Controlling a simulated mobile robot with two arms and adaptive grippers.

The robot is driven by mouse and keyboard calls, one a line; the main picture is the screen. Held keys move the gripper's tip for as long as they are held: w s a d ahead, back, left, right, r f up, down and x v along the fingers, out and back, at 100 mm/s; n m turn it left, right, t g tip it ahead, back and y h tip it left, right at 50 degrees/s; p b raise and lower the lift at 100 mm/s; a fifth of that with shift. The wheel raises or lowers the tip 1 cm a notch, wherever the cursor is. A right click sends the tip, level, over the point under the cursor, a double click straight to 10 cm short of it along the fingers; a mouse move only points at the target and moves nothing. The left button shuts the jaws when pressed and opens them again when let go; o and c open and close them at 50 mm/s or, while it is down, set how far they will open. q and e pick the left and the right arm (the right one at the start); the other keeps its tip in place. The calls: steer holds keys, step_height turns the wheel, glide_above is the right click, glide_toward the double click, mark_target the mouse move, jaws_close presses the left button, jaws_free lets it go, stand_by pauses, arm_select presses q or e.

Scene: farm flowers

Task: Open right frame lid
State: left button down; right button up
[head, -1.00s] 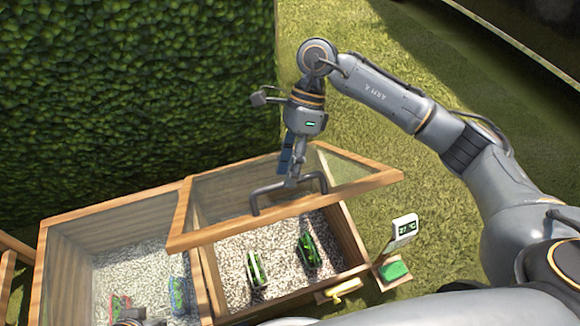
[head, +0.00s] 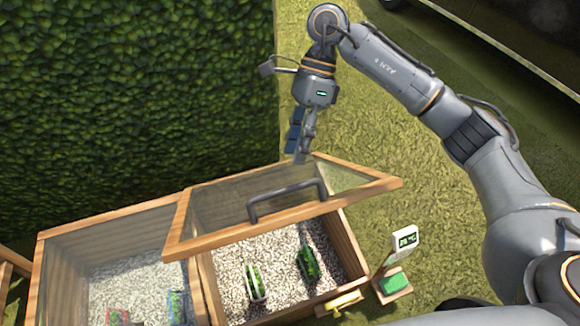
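The right frame lid (head: 225,239) is a glass pane in a wooden border. It stands raised and tilted over the right cold frame (head: 352,246), its front edge well above the box. A dark grey bar handle (head: 287,201) sits on it. My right gripper (head: 300,152) is just above and behind the handle, apart from it and empty. Its two fingers show nearly edge-on, with a slight gap between them. My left gripper is not in view.
Two potted green plants (head: 255,281) stand on gravel inside the right frame. The left frame (head: 36,285) has its glass down. A yellow latch piece (head: 345,302) is on the front. A thermometer sign (head: 405,239) stands at right. A hedge (head: 130,100) rises behind.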

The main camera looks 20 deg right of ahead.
steer(key=shift+v, duration=2.1)
steer(key=shift+s, duration=0.1)
